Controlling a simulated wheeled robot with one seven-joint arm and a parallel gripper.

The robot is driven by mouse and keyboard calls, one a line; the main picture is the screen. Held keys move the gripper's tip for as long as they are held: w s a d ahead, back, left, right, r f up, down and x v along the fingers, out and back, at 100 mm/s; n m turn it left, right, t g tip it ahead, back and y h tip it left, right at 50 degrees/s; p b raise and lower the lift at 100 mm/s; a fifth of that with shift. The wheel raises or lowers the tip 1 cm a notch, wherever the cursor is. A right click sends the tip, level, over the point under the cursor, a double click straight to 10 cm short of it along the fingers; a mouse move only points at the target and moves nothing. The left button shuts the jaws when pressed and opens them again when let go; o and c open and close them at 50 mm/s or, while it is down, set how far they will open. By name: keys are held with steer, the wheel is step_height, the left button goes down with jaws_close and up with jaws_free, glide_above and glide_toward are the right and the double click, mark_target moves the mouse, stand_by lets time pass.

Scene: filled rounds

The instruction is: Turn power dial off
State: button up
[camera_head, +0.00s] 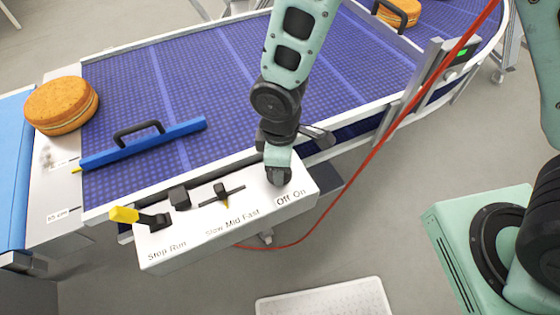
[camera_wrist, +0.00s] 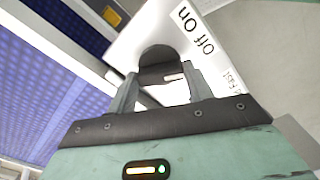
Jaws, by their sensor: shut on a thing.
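The power dial (camera_head: 279,177) is a dark knob at the right end of the white control box (camera_head: 232,226), beside the printed words "Off" and "On". In the wrist view the dial (camera_wrist: 158,54) shows as a round black knob between the fingers. My gripper (camera_head: 278,166) reaches down from above and is shut on the dial. In the wrist view its two grey fingers (camera_wrist: 163,82) stand on either side of the knob. The fingers partly hide the dial in the head view, and I cannot tell which word it points to.
The box also bears a yellow-tipped lever (camera_head: 125,214) by "Stop Run" and a slider (camera_head: 221,190) by "Slow Mid Fast". Behind it runs a blue conveyor belt (camera_head: 235,75) with a handled blue bar (camera_head: 140,145). A round cake (camera_head: 61,104) sits left; a red cable (camera_head: 375,150) hangs right.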

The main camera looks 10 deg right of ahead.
steer(key=o, duration=1)
step_height(320, 180, up, 18)
steer(key=shift+f+b, duration=0.25)
steer(key=shift+b, duration=0.2)
steer(key=s+d+m, duration=0.2)
steer(key=s, duration=0.1)
steer(key=s+d+m, duration=0.3)
steer(key=s, duration=0.1)
steer(key=s+d+r+m, duration=0.1)
steer(key=s+d+m, duration=0.1)
steer(key=s+d, duration=0.1)
steer(key=shift+s+y, duration=0.3)
steer(key=shift+s, duration=0.35)
